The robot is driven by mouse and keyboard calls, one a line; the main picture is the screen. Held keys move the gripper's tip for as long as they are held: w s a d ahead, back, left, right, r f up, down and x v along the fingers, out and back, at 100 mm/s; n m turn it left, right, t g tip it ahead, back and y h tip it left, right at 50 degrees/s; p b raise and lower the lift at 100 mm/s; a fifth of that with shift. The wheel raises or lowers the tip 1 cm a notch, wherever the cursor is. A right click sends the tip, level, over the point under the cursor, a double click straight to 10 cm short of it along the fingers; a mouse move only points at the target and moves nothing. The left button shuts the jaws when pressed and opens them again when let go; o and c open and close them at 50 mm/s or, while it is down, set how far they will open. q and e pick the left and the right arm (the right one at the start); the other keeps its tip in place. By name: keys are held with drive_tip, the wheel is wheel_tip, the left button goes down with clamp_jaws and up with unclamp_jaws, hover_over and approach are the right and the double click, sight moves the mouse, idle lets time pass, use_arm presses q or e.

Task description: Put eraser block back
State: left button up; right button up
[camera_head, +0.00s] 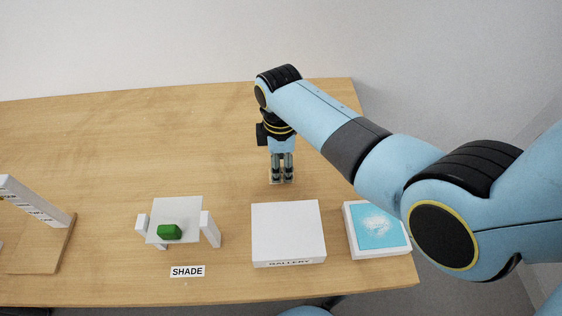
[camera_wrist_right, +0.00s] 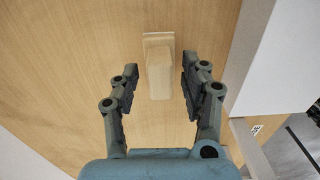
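The beige block that I take for the eraser block (camera_wrist_right: 159,78) lies on the wooden table between the two fingers of my right gripper (camera_wrist_right: 161,62) in the right wrist view. A pale edge shows at its far end. The gripper is open, with a gap to the block on each side. In the head view my right gripper (camera_head: 282,172) points straight down at the back middle of the table, and it mostly hides the block there. My left gripper is not in view.
A white box marked GALLERY (camera_head: 288,230) stands in front of my right gripper. A white box with a blue top (camera_head: 378,230) is to its right. A small white stand (camera_head: 183,210) with a green block (camera_head: 170,232) is behind the SHADE label (camera_head: 187,271). The back left of the table is clear.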

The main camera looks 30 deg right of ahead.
wheel_tip(320, 180, up, 12)
idle(0.7)
